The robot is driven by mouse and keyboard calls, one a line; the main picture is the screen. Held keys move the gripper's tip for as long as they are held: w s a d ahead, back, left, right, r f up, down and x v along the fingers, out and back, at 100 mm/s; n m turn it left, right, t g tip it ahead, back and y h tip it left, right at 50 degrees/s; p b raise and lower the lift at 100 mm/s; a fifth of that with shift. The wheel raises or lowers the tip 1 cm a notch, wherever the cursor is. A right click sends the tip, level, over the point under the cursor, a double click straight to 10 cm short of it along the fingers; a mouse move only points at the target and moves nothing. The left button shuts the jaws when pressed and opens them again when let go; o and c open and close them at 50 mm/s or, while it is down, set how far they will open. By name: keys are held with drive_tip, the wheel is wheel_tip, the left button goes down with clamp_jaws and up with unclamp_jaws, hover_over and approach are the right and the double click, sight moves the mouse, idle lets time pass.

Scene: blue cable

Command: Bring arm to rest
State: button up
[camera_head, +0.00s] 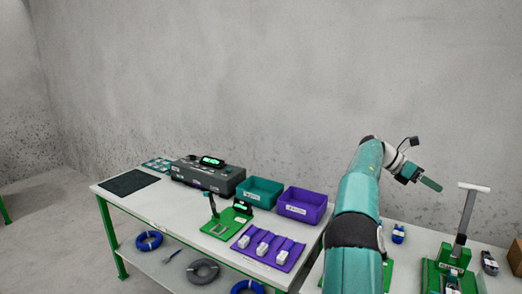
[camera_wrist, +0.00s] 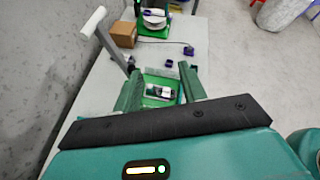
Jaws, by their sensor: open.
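My arm reaches up and to the right in the head view, and my gripper (camera_head: 428,183) is held in the air above the right-hand table (camera_head: 408,262). In the wrist view the two green fingers of my gripper (camera_wrist: 161,84) stand apart with nothing held between them. Beyond and below them a green fixture (camera_wrist: 150,101) with a small grey and dark part (camera_wrist: 159,92) in it sits on the table. In the head view a green press (camera_head: 447,276) with a grey shaft and white handle (camera_head: 473,187) stands right of and below my gripper.
Blue-and-white parts (camera_head: 398,234) and a cardboard box (camera_head: 515,257) are on the right table. The left table holds a teal bin (camera_head: 260,192), purple bin (camera_head: 302,205), purple tray (camera_head: 267,249), grey device (camera_head: 208,176) and black mat (camera_head: 130,182). Cable coils (camera_head: 203,271) lie on its lower shelf.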

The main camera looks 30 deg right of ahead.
drive_tip(key=w+a+r+m+t+y, duration=0.15)
drive_tip(key=a+t, duration=0.25)
drive_tip(key=a, duration=0.8)
drive_tip(key=w+a+f+m+t+y, duration=0.1)
drive_tip(key=w+a+m+t, duration=0.25)
drive_tip(key=a, duration=0.85)
drive_tip(key=w+a+r+m+t+y, duration=0.1)
drive_tip(key=a+t, duration=0.3)
drive_tip(key=a, duration=0.9)
drive_tip(key=s+a+f+m+t+y, duration=0.1)
drive_tip(key=s+a+f, duration=0.2)
drive_tip(key=a, duration=0.6)
drive_tip(key=s+a+f+m+t+y, duration=0.1)
drive_tip(key=s+a+f+m+y, duration=0.1)
drive_tip(key=s+a, duration=0.3)
drive_tip(key=s+a+f+m+t+y, duration=0.1)
drive_tip(key=s+a+f, duration=0.3)
drive_tip(key=a, duration=1)
drive_tip(key=shift+s+f+m+t+y, duration=0.15)
drive_tip(key=shift+s+m+t+y, duration=0.25)
drive_tip(key=shift+m, duration=0.2)
drive_tip(key=shift+c, duration=0.5)
drive_tip(key=shift+d, duration=0.1)
drive_tip(key=shift+d, duration=0.2)
